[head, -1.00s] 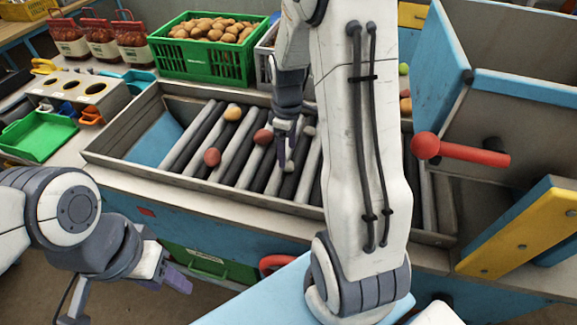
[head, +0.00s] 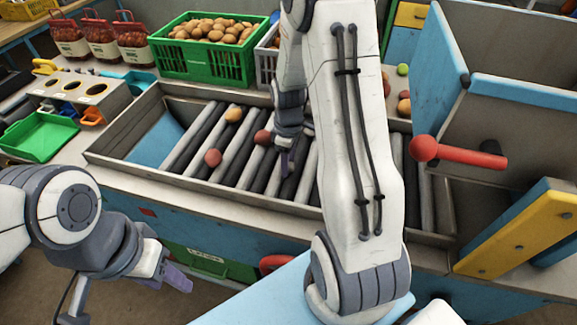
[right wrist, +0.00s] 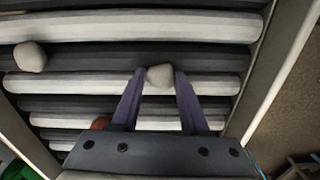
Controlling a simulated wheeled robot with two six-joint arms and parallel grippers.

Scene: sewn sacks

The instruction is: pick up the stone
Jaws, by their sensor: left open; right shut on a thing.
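A pale grey stone (right wrist: 160,76) sits between the two purple fingertips of my right gripper (right wrist: 160,80) in the right wrist view, and the gripper is shut on it. Rollers lie behind and below it; I cannot tell how far it is above them. In the head view my right gripper (head: 285,168) is over the middle of the roller bed, and the stone cannot be made out there. A second pale grey lump (right wrist: 30,57) rests on the rollers in the wrist view. My left gripper (head: 178,280) is open and empty, in front of the bench at lower left.
The roller bed (head: 92,157) has raised walls. A yellowish potato (head: 233,115) and two reddish ones (head: 213,157) (head: 262,137) lie on it. A green potato crate (head: 195,68) stands behind. A red handle (head: 460,153) juts out at right.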

